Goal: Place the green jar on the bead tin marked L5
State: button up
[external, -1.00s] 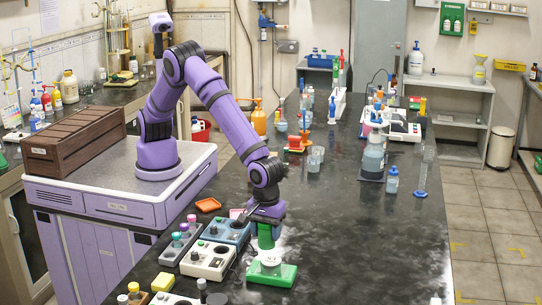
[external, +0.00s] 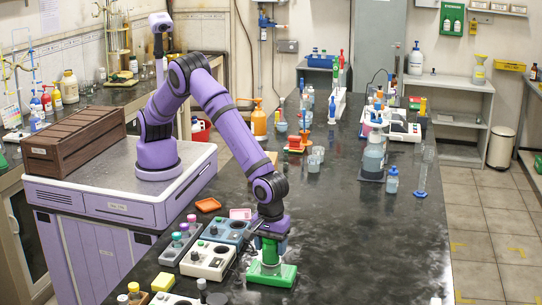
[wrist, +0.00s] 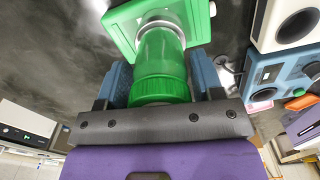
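The green jar (external: 267,248) is upright, with a ribbed green lid in the wrist view (wrist: 160,90). My gripper (external: 269,238) points down around its upper part, and the two blue fingers lie against either side of it in the wrist view (wrist: 161,82). Below the jar is a square green base (external: 284,276) with a pale metal ring around the jar's foot; it also shows in the wrist view (wrist: 119,22). The jar appears to be on this base; contact is hard to tell. I cannot read an L5 mark on anything.
A white device (external: 209,262) and a blue device (external: 226,230) with dark round openings stand just left of the jar. A rack of capped tubes (external: 178,248), an orange tray (external: 208,205) and a pink tray (external: 240,213) are nearby. The black bench (external: 360,245) is clear to the right.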

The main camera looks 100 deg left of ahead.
jog(key=shift+o, duration=1)
notch_tip(320, 180, up, 12)
jog(key=shift+f, duration=0.1)
jog(key=s+a+r+m+t+h, duration=0.1)
jog(key=s+a+r+m, duration=0.4)
jog(key=a+r, duration=0.75)
jog(key=s+a+r+m+t+h, duration=0.15)
jog(key=s+a+r, duration=0.45)
jog(key=a+r, duration=0.65)
jog(key=s+a+f+m+t, duration=0.1)
jog(key=s+a+m, duration=0.2)
jog(key=s+a, duration=0.2)
jog(key=s+a+f+m+y, duration=0.1)
jog(key=s+a+m, duration=0.2)
jog(key=s, duration=0.9)
jog(key=s+a+f+m+t+y, duration=0.1)
jog(key=s+a+m, duration=0.2)
jog(key=s+a, duration=0.6)
jog(key=shift+m+t, duration=0.35)
